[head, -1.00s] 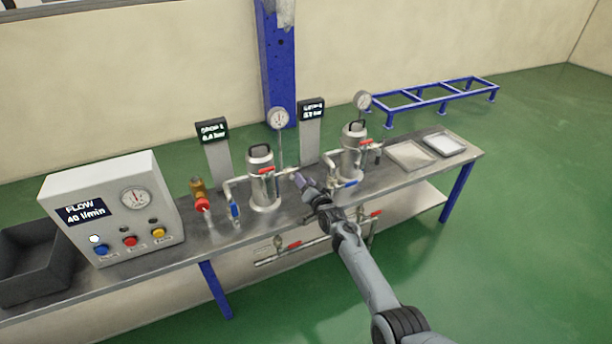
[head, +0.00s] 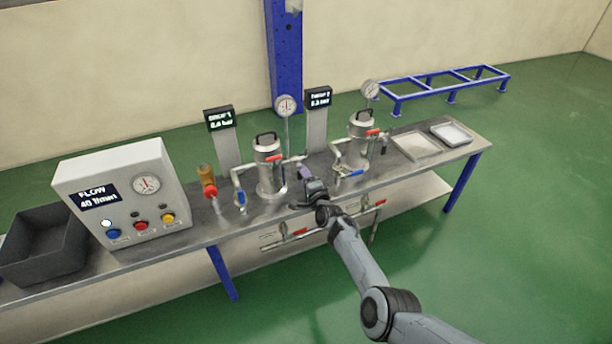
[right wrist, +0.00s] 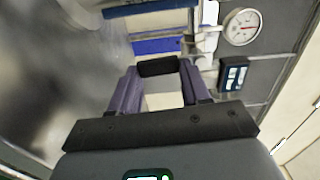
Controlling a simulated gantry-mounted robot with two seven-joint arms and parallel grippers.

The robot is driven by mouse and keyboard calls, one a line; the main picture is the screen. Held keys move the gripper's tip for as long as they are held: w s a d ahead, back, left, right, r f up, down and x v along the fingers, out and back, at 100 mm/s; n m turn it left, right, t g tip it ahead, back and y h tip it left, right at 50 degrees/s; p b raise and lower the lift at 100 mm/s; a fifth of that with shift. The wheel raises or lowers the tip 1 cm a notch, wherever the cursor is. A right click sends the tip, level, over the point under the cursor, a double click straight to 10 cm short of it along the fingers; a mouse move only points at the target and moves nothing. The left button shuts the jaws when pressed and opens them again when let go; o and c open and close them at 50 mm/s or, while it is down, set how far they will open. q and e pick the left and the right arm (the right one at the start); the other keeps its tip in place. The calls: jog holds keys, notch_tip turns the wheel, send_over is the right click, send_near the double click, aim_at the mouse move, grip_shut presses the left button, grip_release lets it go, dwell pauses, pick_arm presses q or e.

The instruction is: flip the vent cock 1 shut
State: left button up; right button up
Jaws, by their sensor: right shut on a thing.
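Two steel vessels with black-handled lids stand on the bench, the left one (head: 269,172) and the right one (head: 360,141). A red lever (head: 274,158) sits at the left vessel's upper pipe, and a blue lever (head: 241,197) is at its left. I cannot tell which lever is vent cock 1. My right gripper (head: 303,173) is just right of the left vessel, low by the bench. My left gripper is out of view.
The FLOW box (head: 125,190) and a dark bin (head: 45,245) stand at the left. A red-knobbed brass valve (head: 208,182) and a gauge (head: 286,106) flank the left vessel. Shallow trays (head: 415,146) lie at the right end. Pipes with red levers (head: 300,232) run below the front edge.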

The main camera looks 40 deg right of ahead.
jog(key=shift+a+f+m, duration=0.1)
jog(key=shift+a+m, duration=0.05)
jog(key=shift+m, duration=0.25)
jog(key=o, duration=1.1)
